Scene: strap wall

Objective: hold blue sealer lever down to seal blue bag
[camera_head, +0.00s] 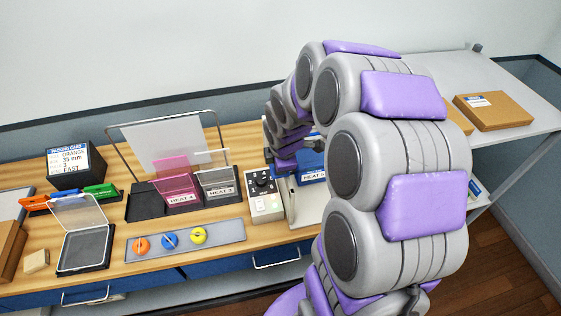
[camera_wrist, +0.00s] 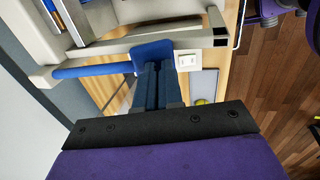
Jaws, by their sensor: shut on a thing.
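In the wrist view, the blue sealer lever (camera_wrist: 95,68) is a round blue bar running to a flat blue part in front of the fingertips. My gripper (camera_wrist: 158,72) is shut at that flat blue part. The pale sealer frame (camera_wrist: 115,47) runs just behind it. In the head view, the sealer (camera_head: 293,203) stands at the right of the bench, partly behind my arm. My gripper is hidden there. I cannot make out the blue bag or whether it lies in the sealer jaw.
A control box with a dial (camera_head: 263,196) stands left of the sealer. A blue holder (camera_head: 312,168) labelled HEAT is beside it. Pink (camera_head: 178,192) and grey (camera_head: 219,184) holders stand further left. A cardboard box (camera_head: 493,111) is on the right shelf.

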